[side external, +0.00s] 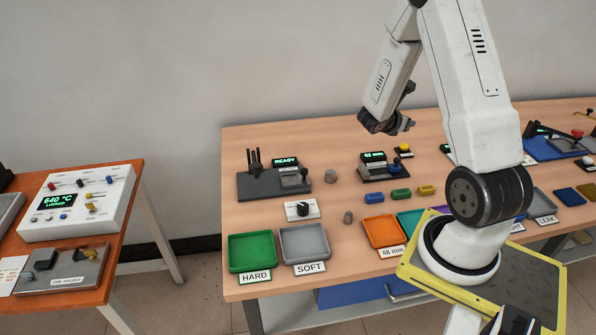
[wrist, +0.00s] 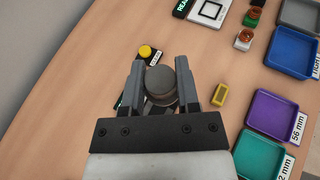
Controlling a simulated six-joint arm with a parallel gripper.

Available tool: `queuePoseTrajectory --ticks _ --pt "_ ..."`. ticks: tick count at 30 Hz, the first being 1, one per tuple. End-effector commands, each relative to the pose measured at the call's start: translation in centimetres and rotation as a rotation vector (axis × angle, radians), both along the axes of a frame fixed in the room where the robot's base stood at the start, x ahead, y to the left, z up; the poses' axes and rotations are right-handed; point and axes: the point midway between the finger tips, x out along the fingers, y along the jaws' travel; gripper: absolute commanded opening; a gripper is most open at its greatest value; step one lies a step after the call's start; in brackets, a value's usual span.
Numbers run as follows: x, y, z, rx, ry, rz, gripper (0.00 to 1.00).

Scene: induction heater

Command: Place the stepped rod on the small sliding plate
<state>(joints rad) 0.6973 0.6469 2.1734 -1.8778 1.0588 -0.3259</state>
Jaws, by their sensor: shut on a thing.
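My gripper (side external: 378,124) is raised above the table, over the area of the measuring device. In the wrist view my gripper (wrist: 174,92) is shut on a grey round part, the stepped rod (wrist: 162,82), seen nearly end-on, so its steps are mostly hidden. I cannot clearly make out the small sliding plate.
Small blue, green and yellow blocks (side external: 426,190) lie in front of the device. Orange (side external: 368,244), green (side external: 231,250) and grey (side external: 281,239) trays line the front edge. A dark device with a READY display (side external: 255,186) stands left. Two small grey parts lie near it.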

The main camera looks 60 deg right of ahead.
Motion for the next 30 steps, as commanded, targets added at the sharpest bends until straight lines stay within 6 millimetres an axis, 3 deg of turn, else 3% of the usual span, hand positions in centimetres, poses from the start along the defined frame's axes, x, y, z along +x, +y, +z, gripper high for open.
queuePoseTrajectory --ticks 1,9,15,21,30 --pt "-1.9 -0.8 -0.6 0.001 0.002 -0.064 0.00" --pt "-10.7 -3.0 -3.1 -0.001 0.001 -0.364 0.00" --pt "-15.7 -3.2 -4.4 0.000 0.002 -0.531 0.00" --pt "-18.0 -3.1 -5.0 -0.001 0.001 -0.609 0.00" --pt "-18.2 -3.3 -5.2 -0.001 0.000 -0.620 0.00"
